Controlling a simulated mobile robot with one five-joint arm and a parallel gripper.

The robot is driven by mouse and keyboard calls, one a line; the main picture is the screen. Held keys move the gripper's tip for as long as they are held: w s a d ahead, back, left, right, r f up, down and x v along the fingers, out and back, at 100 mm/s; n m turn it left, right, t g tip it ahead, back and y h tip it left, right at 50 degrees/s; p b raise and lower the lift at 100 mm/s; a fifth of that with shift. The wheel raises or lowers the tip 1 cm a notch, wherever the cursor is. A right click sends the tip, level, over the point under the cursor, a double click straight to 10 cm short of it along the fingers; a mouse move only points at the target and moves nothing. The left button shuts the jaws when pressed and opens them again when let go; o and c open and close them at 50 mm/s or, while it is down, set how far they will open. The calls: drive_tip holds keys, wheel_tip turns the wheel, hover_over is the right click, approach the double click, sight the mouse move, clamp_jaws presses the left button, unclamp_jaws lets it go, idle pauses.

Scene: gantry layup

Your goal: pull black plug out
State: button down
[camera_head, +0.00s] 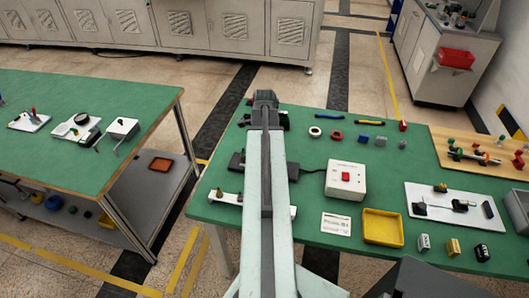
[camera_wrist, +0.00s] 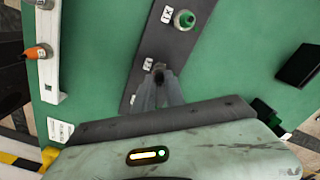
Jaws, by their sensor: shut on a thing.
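In the wrist view my gripper (camera_wrist: 160,82) reaches down over a dark grey strip with label tags. Its fingers are shut on a small black plug (camera_wrist: 158,72), of which only the dark round end shows between the fingertips. I cannot tell whether the plug is still seated in the strip (camera_wrist: 165,45). In the head view my arm runs away over the green table and hides the gripper's tips and the plug.
A green connector (camera_wrist: 184,19) stands on the strip just beyond. A white rail (camera_wrist: 46,75) with an orange connector (camera_wrist: 38,52) lies left. In the head view a white switch box (camera_head: 345,180) and yellow tray (camera_head: 383,227) stand right of my arm.

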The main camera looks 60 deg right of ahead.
drive_tip(key=shift+r, duration=0.15)
drive_tip(key=shift+r+p, duration=1.1)
drive_tip(key=shift+p, duration=0.15)
drive_tip(key=shift+r, duration=0.15)
wheel_tip(320, 180, up, 4)
drive_tip(key=p, duration=0.4)
drive_tip(key=shift+f, duration=0.3)
